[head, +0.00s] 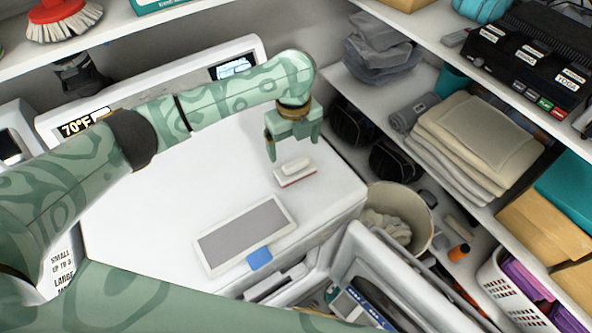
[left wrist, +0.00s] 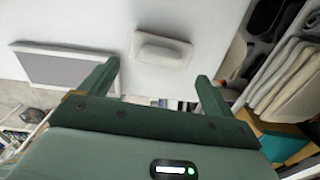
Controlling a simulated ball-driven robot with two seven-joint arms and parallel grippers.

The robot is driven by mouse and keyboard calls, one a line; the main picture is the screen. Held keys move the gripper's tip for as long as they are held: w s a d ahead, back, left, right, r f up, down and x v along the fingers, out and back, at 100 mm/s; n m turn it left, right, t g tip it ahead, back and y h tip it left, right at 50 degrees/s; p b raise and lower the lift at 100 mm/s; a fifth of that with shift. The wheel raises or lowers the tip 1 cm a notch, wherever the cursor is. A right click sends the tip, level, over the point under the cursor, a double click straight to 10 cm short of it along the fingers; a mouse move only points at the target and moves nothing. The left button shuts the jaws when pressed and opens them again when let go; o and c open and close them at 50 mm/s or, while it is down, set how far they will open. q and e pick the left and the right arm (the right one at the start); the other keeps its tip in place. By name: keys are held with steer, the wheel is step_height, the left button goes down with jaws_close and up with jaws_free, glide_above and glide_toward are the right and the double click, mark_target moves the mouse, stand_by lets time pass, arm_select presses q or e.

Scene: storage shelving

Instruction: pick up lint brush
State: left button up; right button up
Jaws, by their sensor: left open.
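The lint brush (head: 295,172) is a small white block with a raised handle and a red underside edge. It lies on the white top of the machine (head: 130,215), near its right side. My left gripper (head: 293,148) is open and empty, pointing down just above and behind the brush in the head view. In the left wrist view the brush (left wrist: 161,48) lies beyond the gap between the two fingers (left wrist: 155,82), apart from both. My right gripper does not show.
A grey-panelled white tablet-like object (head: 246,234) with a blue tab lies on the same top. A bin (head: 412,205) and an open white container (head: 400,275) stand right of and below the machine. Shelves with folded towels (head: 480,135) bound the right side.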

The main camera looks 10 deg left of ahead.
mark_target(296, 162)
arm_select(q)
steer(key=shift+f, duration=0.35)
steer(key=f+b, duration=0.2)
steer(key=f, duration=0.3)
steer(key=shift+d, duration=0.2)
steer(key=c, duration=1.1)
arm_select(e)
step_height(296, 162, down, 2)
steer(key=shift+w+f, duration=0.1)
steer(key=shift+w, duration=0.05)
